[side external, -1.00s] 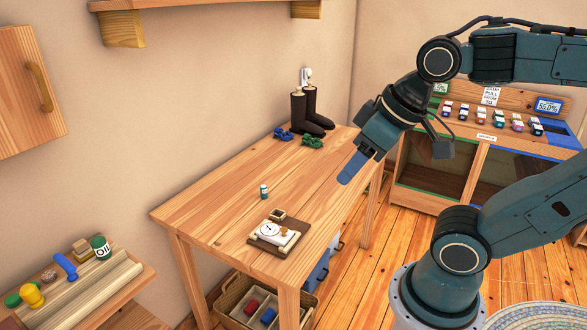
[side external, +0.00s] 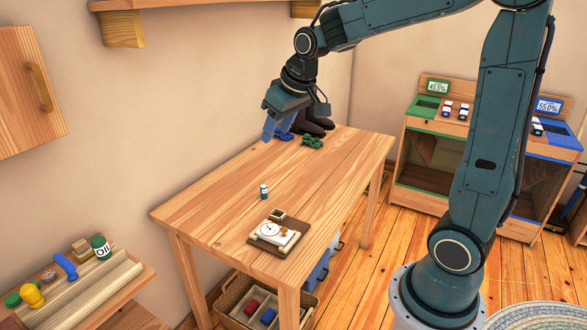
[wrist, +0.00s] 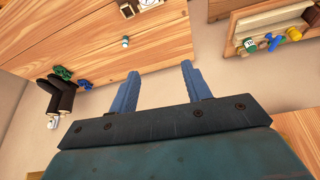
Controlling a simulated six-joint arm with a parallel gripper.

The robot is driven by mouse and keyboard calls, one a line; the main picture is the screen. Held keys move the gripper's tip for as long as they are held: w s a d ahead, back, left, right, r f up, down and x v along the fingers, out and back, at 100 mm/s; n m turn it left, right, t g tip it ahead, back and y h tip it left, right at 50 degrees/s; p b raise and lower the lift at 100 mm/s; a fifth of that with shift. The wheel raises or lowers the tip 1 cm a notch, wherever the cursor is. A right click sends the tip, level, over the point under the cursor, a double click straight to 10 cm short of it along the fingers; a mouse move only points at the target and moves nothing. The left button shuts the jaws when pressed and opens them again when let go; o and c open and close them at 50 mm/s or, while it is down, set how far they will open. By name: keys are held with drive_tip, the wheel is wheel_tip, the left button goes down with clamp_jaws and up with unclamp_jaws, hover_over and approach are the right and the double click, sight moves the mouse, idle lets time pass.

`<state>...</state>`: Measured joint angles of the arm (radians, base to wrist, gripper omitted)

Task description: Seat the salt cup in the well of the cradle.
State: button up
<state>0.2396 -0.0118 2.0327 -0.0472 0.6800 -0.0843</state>
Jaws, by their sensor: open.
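The salt cup appears to be the small white and teal cup (side external: 264,191), upright on the table; it also shows in the wrist view (wrist: 125,42). Just in front of it lies a brown board (side external: 256,249) with a white dial (side external: 268,230) and a small square wooden piece with a dark opening (side external: 277,214), which seems to be the cradle's well. The board is cut off at the top of the wrist view. My gripper (side external: 268,136) is empty above the table's back left edge, behind the cup and apart from it. Its blue fingers (wrist: 159,68) are spread.
Blue (side external: 284,135) and green (side external: 313,141) small objects and dark boots (side external: 318,124) stand at the table's (side external: 345,160) far end, close to my gripper. A side shelf (side external: 120,285) holds a green can. The tabletop around the cup is clear.

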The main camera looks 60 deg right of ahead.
drive_tip(key=w+d+f, duration=0.8)
drive_tip(key=w+d, duration=0.1)
drive_tip(key=w, duration=0.1)
drive_tip(key=m, duration=0.2)
approach(263, 186)
drive_tip(key=shift+g, duration=0.4)
drive_tip(key=shift+w+x, duration=0.25)
drive_tip(key=shift+x, duration=2.25)
drive_tip(key=shift+a, duration=0.1)
drive_tip(key=shift+x, duration=2.5)
clamp_jaws()
